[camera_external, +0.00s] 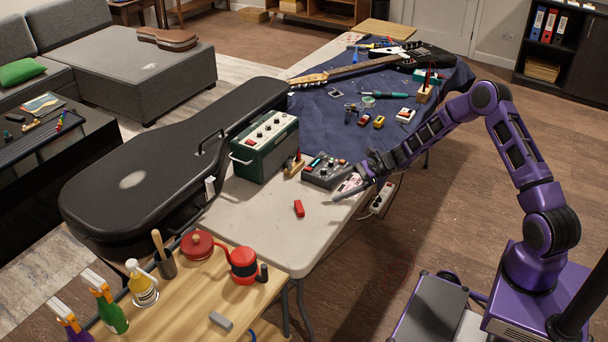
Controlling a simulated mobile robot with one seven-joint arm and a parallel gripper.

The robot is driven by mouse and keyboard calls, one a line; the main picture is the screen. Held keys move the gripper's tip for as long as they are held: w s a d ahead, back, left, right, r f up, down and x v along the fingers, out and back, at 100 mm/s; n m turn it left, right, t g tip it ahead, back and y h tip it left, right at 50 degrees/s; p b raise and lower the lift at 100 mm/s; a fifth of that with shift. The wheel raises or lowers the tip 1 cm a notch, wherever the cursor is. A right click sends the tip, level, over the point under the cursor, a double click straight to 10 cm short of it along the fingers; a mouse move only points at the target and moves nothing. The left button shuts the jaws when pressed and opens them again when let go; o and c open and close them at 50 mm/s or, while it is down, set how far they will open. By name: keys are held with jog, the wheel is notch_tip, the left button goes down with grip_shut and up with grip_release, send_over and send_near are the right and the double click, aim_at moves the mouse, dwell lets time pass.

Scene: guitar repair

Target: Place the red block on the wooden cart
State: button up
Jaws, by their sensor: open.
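The red block (299,208) lies on the bare light part of the long table (262,228), near its front end. My gripper (343,191) is open above the table's right edge, to the right of the red block and apart from it. Nothing shows between its fingers. The wooden cart (190,318) stands against the near end of the table at lower left. Its top carries a red pot, a red kettle, bottles and a grey block.
A green amplifier (265,145) and a grey pedal unit (326,170) stand behind the red block. The cart's red kettle (243,264) and grey block (221,321) leave bare wood between them.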

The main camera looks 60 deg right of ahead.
jog(key=shift+s+d+r, duration=0.1)
jog(key=shift+s+d, duration=0.1)
jog(key=c, duration=0.5)
jog(key=shift+o, duration=0.2)
